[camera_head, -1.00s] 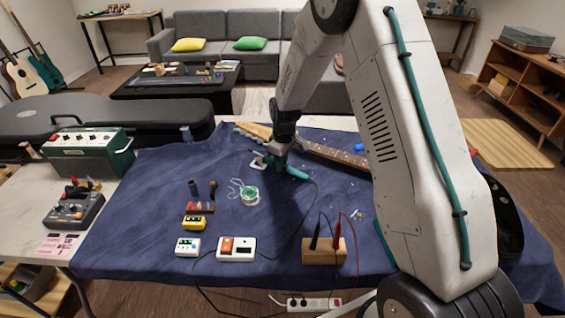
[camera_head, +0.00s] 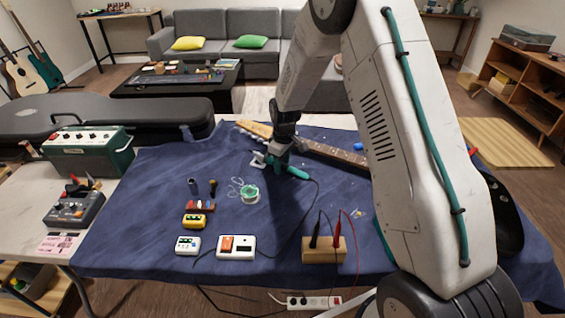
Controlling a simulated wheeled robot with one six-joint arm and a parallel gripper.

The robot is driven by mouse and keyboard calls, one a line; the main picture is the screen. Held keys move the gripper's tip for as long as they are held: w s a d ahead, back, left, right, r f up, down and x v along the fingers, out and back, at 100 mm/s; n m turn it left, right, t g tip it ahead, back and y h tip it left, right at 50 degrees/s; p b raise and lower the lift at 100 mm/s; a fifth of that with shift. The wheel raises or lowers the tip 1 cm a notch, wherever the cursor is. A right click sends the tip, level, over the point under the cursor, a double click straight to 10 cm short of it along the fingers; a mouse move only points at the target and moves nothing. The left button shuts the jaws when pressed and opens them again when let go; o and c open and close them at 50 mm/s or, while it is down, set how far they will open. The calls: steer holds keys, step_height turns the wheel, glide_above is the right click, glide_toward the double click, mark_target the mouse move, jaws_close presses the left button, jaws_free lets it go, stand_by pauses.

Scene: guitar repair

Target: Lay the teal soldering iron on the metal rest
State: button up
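The teal soldering iron (camera_head: 298,172) is on or just above the blue cloth, right below my gripper. Its cable runs from the right end of the handle down across the cloth. The small pale metal rest (camera_head: 257,160) stands at the left, close to the iron's front end. My gripper (camera_head: 282,157) points down at the iron and covers its middle. The fingers are small and partly hidden, so I cannot tell whether they are closed on the handle. I cannot tell whether the iron touches the rest.
A guitar neck (camera_head: 330,153) lies behind the iron. A green solder spool (camera_head: 250,194) is in front of the rest.

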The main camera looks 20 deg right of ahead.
steer(key=r, duration=0.8)
steer(key=shift+s+d, duration=0.1)
steer(key=shift+s, duration=0.1)
steer(key=shift+f, duration=0.1)
stand_by(0.3)
steer(key=shift+s+m, duration=0.25)
steer(key=shift+m, duration=0.05)
steer(key=s+r+m, duration=0.2)
steer(key=s+r, duration=0.5)
steer(key=s, duration=0.6)
steer(key=s+a+r+m, duration=0.1)
steer(key=s+r+m, duration=0.1)
steer(key=s+r, duration=0.6)
steer(key=s+a+r+m, duration=0.1)
steer(key=s+r, duration=0.7)
steer(key=s, duration=1.1)
steer(key=shift+m+t, duration=0.4)
steer(key=shift+m, duration=0.5)
